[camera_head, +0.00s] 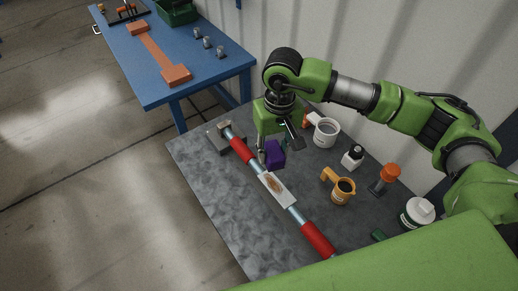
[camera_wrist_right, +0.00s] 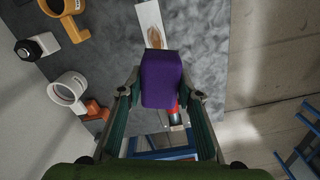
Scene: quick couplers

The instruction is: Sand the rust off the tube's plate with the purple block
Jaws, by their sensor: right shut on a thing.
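The purple block (camera_head: 274,154) is in my right gripper (camera_head: 269,147), near the white plate. In the right wrist view the block (camera_wrist_right: 162,78) sits between the two fingertips of my right gripper (camera_wrist_right: 166,88), which is shut on it. The tube (camera_head: 244,152), with red sections, lies diagonally across the grey table. Its white plate (camera_head: 270,178) carries a brown rust patch (camera_head: 275,184). The plate also shows in the right wrist view (camera_wrist_right: 144,14), just beyond the block. I cannot tell whether the block touches the plate or tube. My left gripper is not in view.
A blue table (camera_head: 205,75) is behind. The grey table's left side (camera_head: 215,185) is clear.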

